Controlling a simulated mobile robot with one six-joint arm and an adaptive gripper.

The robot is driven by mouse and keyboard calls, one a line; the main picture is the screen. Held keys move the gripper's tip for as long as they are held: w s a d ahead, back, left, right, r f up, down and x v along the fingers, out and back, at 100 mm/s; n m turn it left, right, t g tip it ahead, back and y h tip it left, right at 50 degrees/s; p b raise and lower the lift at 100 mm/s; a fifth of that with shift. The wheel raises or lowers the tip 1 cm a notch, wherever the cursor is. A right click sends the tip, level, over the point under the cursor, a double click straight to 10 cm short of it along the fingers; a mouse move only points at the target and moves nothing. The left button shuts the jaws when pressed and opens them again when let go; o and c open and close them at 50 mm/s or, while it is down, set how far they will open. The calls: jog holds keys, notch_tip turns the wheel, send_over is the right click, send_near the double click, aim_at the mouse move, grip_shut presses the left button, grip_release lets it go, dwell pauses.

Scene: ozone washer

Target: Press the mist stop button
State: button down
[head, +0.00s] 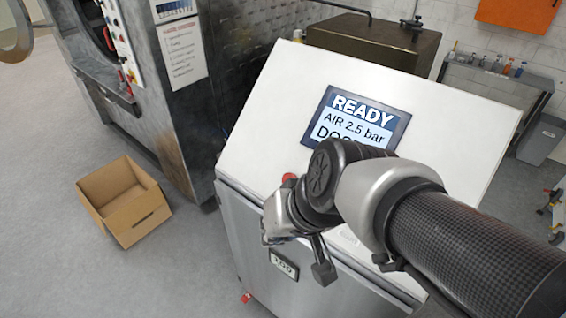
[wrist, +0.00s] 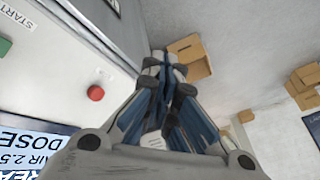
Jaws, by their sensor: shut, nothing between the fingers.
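A red round button (head: 288,178) shows on the sloped white control panel (head: 270,120), partly behind my arm in the head view. It shows clearly in the wrist view (wrist: 96,93), left of my fingers; I see no readable label on it. A green button (wrist: 5,45) sits beside a START label at the wrist view's left edge. My gripper (wrist: 165,65) is shut and empty, with its fingertips apart from the red button. In the head view my gripper (head: 275,230) is at the panel's lower front edge. My arm hides part of the panel.
The panel's screen (head: 355,118) reads READY, AIR 2.5 bar; the DOSE line is partly covered. An open cardboard box (head: 125,205) is on the floor at left. A large metal machine (head: 150,70) stands behind it. Floor around the box is clear.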

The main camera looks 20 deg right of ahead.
jog(key=w+a+r+m+t+y+p, duration=0.1)
jog(key=w+a+r+m+p, duration=0.15)
jog(key=w, duration=0.65)
jog(key=w+d+f+m+h+p, duration=0.1)
jog(key=w+d+f+m+p, duration=0.3)
jog(key=w+d+f+m, duration=0.1)
jog(key=shift+w+t+h, duration=0.3)
jog(key=shift+w+h, duration=0.1)
jog(key=shift+w, duration=0.35)
jog(key=shift+w+d+f+b, duration=0.6)
jog(key=shift+d+f+b, duration=0.2)
jog(key=shift+f, duration=0.25)
jog(key=shift+w+d+f+b, duration=0.55)
jog(key=shift+d+f+b, duration=0.25)
jog(key=shift+f, duration=0.25)
jog(key=shift+w+d+f+b, duration=0.65)
jog(key=shift+d+f, duration=0.25)
jog(key=shift+f, duration=0.15)
jog(key=shift+f, duration=0.15)
jog(key=shift+w+d+f+b, duration=0.15)
jog(key=shift+d+b, duration=0.1)
jog(key=shift+b, duration=0.2)
